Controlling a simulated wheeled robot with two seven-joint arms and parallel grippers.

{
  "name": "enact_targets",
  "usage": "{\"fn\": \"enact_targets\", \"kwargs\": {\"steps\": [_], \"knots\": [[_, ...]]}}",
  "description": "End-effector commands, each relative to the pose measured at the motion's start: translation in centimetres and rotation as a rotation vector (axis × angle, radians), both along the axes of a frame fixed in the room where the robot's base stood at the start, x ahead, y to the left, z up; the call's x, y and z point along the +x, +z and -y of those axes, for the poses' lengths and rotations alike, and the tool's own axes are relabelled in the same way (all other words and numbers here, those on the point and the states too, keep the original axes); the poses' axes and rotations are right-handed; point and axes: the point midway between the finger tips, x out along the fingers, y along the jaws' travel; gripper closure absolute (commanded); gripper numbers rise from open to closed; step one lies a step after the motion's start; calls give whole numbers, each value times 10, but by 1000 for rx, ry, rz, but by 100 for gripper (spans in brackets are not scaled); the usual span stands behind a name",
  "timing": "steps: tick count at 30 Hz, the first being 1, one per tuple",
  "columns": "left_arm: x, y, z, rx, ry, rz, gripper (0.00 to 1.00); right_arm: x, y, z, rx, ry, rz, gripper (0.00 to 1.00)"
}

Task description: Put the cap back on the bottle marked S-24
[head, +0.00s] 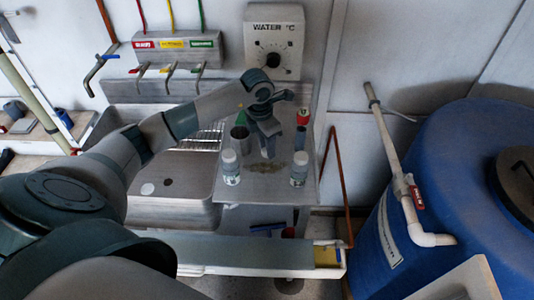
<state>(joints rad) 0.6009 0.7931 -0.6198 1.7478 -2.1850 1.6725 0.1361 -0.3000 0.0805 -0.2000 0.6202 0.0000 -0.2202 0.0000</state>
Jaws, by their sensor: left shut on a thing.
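Two small white bottles with pale labels stand upright on the steel counter (318,188): the left bottle (230,168) and the right bottle (299,169). Their labels are too small to read, so I cannot tell which is S-24. My left gripper (268,151) points down over the counter, behind and between the two bottles and apart from both. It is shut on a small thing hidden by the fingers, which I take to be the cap. My right gripper is not in view.
A red-topped container (303,117) and a dark cup (240,138) stand behind the bottles, close to my gripper. A steel sink (172,187) lies to the left. A blue tank (450,190) fills the right side. The counter's front edge is just before the bottles.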

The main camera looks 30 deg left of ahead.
Motion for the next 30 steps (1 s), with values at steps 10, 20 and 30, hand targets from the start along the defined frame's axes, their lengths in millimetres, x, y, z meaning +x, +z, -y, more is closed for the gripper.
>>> {"fn": "enact_targets", "kwargs": {"steps": [10, 20, 30], "knots": [[2, 75, 0, -1, -2, 7, 92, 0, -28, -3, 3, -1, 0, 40], [1, 131, 0, -1, 0, 4, 92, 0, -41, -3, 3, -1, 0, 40], [0, 146, 0, 0, 0, 1, 92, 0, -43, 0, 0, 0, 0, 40]]}}
